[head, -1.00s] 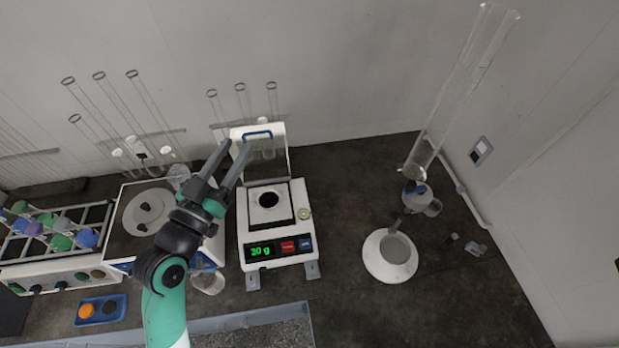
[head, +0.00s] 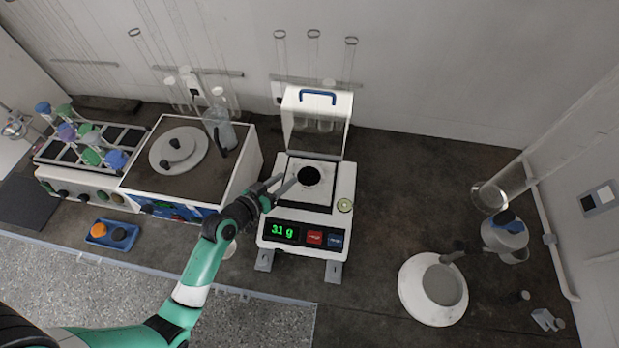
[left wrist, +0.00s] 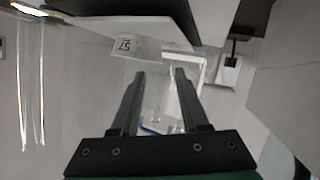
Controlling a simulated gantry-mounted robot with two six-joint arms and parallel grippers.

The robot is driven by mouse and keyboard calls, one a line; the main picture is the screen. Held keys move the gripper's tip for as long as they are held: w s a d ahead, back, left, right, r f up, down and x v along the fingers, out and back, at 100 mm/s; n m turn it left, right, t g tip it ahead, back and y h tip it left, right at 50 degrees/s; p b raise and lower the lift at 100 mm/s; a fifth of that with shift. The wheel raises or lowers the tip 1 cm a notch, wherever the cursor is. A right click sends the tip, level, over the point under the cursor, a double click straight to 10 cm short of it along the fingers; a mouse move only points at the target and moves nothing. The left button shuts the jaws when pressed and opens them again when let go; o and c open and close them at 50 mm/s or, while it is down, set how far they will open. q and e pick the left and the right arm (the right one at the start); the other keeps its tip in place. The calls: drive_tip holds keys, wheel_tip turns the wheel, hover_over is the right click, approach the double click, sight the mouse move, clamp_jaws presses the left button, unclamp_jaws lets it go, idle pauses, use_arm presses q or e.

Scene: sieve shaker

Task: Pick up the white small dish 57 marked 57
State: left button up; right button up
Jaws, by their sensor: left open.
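The white small dish marked 57 (left wrist: 126,46) shows in the left wrist view, upside down, with its label facing my gripper. In the head view the dish (head: 309,175) stands on the balance, and its dark round inside shows from above. My left gripper (head: 284,184) is at the dish's left front side in the head view. In the left wrist view its two fingers (left wrist: 160,73) are apart, with nothing between them in contact. The dish is ahead of the fingertips, slightly to the left. My right gripper is not in view.
The balance (head: 310,215) has a raised clear lid (head: 318,125) behind the dish and a lit green display. A white round funnel-like piece (head: 415,305) lies on the right. The bench between them is clear.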

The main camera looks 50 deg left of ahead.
sight(302, 167)
use_arm(q)
drive_tip(key=b+x, duration=0.1)
drive_tip(key=x, duration=0.5)
drive_tip(key=shift+w, duration=0.25)
drive_tip(key=shift+c, duration=0.3)
clamp_jaws()
